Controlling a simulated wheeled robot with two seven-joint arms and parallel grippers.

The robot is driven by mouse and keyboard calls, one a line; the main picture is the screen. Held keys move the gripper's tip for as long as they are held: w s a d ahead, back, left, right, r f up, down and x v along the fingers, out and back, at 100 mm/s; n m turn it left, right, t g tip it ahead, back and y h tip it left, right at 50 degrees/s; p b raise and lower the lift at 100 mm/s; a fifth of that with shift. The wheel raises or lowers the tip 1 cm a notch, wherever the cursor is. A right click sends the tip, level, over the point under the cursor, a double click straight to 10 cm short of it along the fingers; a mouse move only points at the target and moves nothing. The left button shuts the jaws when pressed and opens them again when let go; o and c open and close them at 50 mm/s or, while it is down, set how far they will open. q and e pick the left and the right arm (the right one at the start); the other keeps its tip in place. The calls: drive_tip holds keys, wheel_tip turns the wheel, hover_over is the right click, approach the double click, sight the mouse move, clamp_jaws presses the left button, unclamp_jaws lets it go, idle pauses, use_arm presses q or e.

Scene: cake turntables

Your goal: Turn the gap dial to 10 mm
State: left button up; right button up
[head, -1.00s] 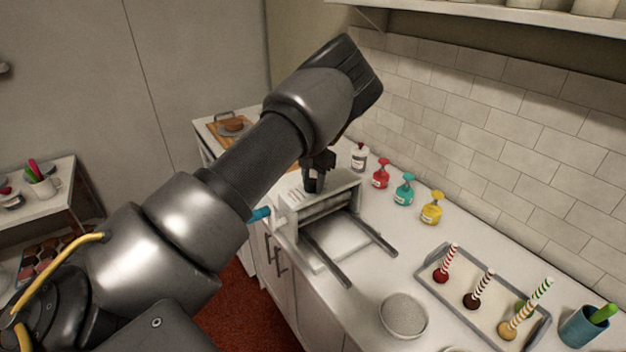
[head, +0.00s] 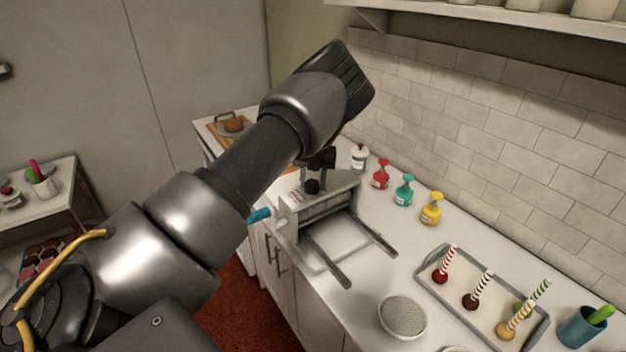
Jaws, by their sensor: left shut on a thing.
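A pale grey roller machine (head: 324,204) with a blue-ended handle (head: 259,215) stands on the white counter. On its top sits a small black dial (head: 312,187) beside a scale with small marks that I cannot read. My left gripper (head: 313,178) reaches down onto the dial from above and is shut on it. The wrist and forearm cover part of the view, and the fingers are small and dark, so the exact grip is hard to make out. The dial's setting cannot be read. My right gripper is not in view.
Red, teal (head: 404,190) and yellow (head: 431,209) pump bottles and a white bottle (head: 359,158) stand behind the machine. Two rails (head: 326,263) extend from its front. A bowl (head: 403,317) and a tray (head: 429,266) with striped sticks are at right. A tiled wall bounds the back.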

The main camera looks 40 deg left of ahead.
sight(316, 182)
use_arm(q)
drive_tip(key=shift+a+n, duration=0.1)
drive_tip(key=shift+n, duration=0.2)
drive_tip(key=o, duration=1)
drive_tip(key=shift+c, duration=0.2)
drive_tip(key=shift+w+r, duration=0.1)
drive_tip(key=shift+r, duration=0.1)
wheel_tip(316, 182, up, 10)
drive_tip(key=b, duration=0.2)
drive_tip(key=shift+w+d+r+b, duration=0.2)
drive_tip(key=shift+d+b, duration=0.15)
